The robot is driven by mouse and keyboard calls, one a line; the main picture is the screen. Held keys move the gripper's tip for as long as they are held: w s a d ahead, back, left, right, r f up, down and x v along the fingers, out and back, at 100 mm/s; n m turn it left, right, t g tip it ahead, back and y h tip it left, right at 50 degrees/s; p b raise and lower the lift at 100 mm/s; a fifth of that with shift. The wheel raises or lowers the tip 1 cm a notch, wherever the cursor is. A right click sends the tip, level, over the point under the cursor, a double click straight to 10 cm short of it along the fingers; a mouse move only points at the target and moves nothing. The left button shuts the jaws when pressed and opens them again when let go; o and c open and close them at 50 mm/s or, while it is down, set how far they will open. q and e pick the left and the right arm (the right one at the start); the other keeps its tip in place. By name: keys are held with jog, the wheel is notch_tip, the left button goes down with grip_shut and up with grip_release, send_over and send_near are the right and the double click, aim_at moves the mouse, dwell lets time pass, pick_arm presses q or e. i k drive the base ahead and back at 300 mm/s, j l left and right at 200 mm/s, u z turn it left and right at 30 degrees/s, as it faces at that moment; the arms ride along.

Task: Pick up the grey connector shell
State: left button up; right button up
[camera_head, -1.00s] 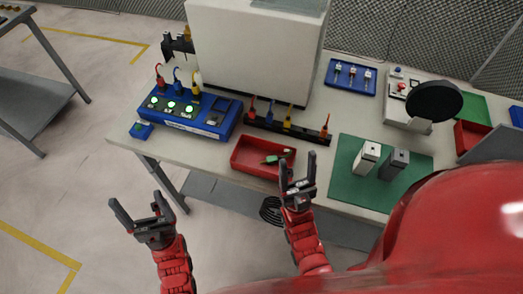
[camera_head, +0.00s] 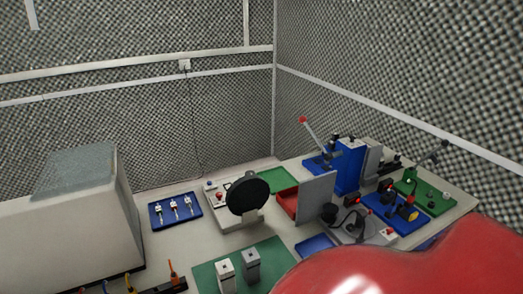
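Two upright box-shaped pieces stand side by side on a green mat (camera_head: 207,279) at the bottom of the head view. The right one is a darker grey block (camera_head: 251,266), which looks like the grey connector shell, though I cannot be sure. The left one is a lighter grey-white block (camera_head: 225,274). The bottom edge of the picture cuts close to both blocks. Neither of my grippers is in view.
A large white machine (camera_head: 70,225) stands at the left. Behind the mat are a blue tray (camera_head: 158,222) with several small connectors and a fixture with a black disc (camera_head: 247,194). A grey upright panel (camera_head: 316,200) and blue and green stations (camera_head: 347,166) fill the right.

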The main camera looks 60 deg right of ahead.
aim_at(251, 260)
jog(key=k+z, duration=0.1)
jog(key=z, duration=1.4)
jog(key=i+l, duration=0.05)
